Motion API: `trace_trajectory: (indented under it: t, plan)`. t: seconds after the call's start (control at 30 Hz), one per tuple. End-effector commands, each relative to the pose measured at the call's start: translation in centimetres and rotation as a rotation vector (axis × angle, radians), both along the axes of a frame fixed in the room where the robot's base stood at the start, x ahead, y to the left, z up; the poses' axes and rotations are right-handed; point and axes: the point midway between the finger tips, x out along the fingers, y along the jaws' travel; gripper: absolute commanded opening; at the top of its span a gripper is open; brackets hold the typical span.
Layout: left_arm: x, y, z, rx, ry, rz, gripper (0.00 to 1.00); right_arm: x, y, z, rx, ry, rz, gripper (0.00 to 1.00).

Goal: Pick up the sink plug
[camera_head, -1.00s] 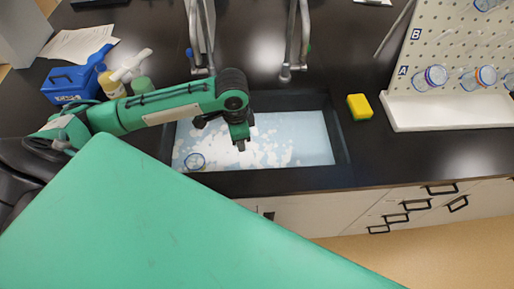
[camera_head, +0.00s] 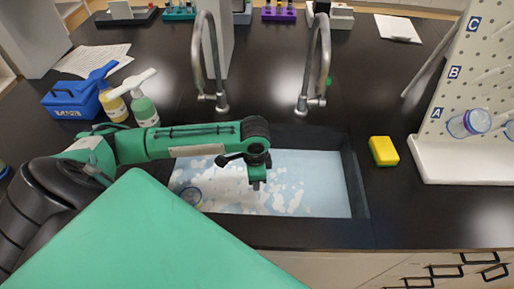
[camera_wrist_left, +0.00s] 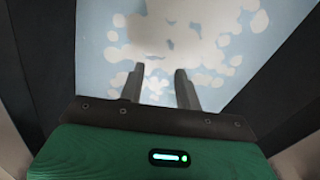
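I cannot see the sink plug in either view; foam and water may hide it. The black sink (camera_head: 362,208) holds pale blue water with white foam (camera_head: 290,198), which also fills much of the left wrist view (camera_wrist_left: 205,20). My left gripper (camera_head: 256,186) points down over the middle of the sink. In the left wrist view its two fingers (camera_wrist_left: 158,76) stand apart with nothing between them, so it is open. My right gripper is not in view.
Two grey taps (camera_head: 216,85) (camera_head: 315,85) rise behind the sink. A yellow sponge (camera_head: 383,151) lies to its right, beside a white pegboard rack (camera_head: 460,165). A blue box (camera_head: 75,98) and bottles (camera_head: 145,108) stand at left. The counter behind the taps is mostly clear.

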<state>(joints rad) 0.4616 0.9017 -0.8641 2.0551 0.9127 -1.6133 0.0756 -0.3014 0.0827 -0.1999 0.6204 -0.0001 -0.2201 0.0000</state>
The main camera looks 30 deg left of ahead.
Motion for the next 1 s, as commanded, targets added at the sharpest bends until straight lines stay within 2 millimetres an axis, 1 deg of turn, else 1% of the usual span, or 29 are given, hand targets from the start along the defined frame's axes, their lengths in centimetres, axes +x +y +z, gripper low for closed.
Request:
trace_trajectory:
  t: [0.03, 0.13, 0.2, 0.37, 0.43, 0.57, 0.7, 0.8, 1.0]
  plan:
    - [-0.1, 0.0, -1.0, 0.001, 0.005, 0.001, 0.34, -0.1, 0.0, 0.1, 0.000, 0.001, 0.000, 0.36]
    - [0.0, 0.1, -2.6, 0.001, 0.002, 0.001, 0.34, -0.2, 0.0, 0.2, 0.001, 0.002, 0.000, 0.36]
    - [0.0, 0.1, -3.4, 0.000, 0.003, 0.000, 0.34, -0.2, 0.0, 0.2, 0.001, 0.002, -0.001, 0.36]
    - [0.0, 0.2, -4.2, 0.001, 0.000, 0.000, 0.34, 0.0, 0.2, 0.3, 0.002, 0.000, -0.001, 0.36]
    - [-0.1, 0.6, -4.9, 0.002, 0.002, 0.001, 0.34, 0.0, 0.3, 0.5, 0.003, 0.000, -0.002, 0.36]
    - [-0.4, 1.4, -6.9, 0.002, 0.003, 0.001, 0.34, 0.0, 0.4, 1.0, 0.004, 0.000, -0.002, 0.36]
    - [-0.3, 1.3, -8.6, 0.000, 0.001, 0.000, 0.34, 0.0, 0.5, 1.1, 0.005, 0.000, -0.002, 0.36]
    - [-0.3, 1.3, -9.1, 0.001, -0.001, -0.001, 0.34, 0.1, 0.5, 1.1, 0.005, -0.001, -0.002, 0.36]
    - [-0.3, 1.3, -9.2, 0.001, -0.001, -0.001, 0.34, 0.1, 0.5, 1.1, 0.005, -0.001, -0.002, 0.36]
